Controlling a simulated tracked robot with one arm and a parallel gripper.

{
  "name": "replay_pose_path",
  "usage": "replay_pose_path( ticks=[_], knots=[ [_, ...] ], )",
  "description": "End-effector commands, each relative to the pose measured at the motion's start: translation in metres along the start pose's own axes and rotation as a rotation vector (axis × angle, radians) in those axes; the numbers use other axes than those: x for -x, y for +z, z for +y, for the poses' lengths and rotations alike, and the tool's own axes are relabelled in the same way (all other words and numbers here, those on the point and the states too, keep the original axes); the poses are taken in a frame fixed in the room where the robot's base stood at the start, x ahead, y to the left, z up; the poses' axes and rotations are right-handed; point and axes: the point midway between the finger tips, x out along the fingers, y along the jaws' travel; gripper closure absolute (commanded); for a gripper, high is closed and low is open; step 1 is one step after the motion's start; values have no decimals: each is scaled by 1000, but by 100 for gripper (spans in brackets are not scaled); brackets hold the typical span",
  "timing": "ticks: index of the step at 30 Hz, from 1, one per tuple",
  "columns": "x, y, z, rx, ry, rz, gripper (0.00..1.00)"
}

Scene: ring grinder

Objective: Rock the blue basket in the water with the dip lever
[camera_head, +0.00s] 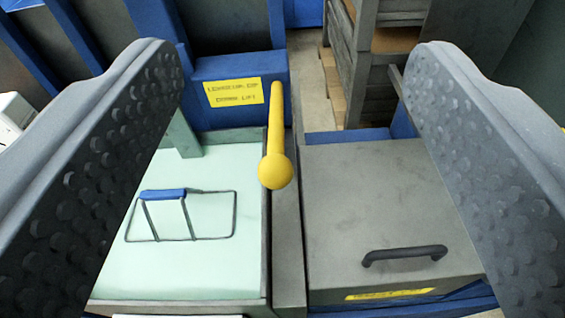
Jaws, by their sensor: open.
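The dip lever (276,135) is a yellow rod with a round knob at its near end. It stands between the water tank and a grey lid, in the middle of the view. The basket (182,237) shows as a thin wire frame with a blue handle grip at the surface of the pale green water (200,270), in the tank at the left. The rest of the basket is hidden. My gripper (290,115) is open, with one dimpled finger on each side of the view. The lever lies between the fingers in the picture, and neither finger appears to touch it.
A grey lid (360,195) with a dark handle (404,255) covers the box at the right. A blue block with a yellow label (234,92) stands behind the tank. Grey shelving (375,75) stands at the back right.

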Motion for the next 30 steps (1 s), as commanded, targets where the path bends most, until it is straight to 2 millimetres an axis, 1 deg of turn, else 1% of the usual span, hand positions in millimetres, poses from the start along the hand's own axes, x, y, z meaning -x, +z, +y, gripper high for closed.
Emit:
replay_pose_path(
  ticks=[1, 2, 3, 5, 6, 8, 9, 12, 13, 15, 19, 23, 30],
  knots=[
    [-14, 40, 4, -12, -3, 2, 36],
    [-20, 58, 6, -20, -8, 7, 36],
    [-28, 81, 8, -32, -16, 16, 36],
    [-37, 113, 9, -52, -31, 33, 36],
    [-41, 134, 10, -66, -44, 42, 36],
    [-46, 161, 9, -88, -63, 58, 36],
    [-48, 179, 8, -102, -76, 65, 36],
    [-50, 212, 7, -137, -104, 81, 36],
    [-50, 220, 6, -147, -111, 85, 36],
    [-50, 232, 5, -163, -126, 93, 36],
    [-49, 243, 3, -181, -139, 101, 36],
    [-52, 241, 2, -185, -142, 104, 36],
    [-68, 238, 0, -182, -141, 99, 36]
  ],
)
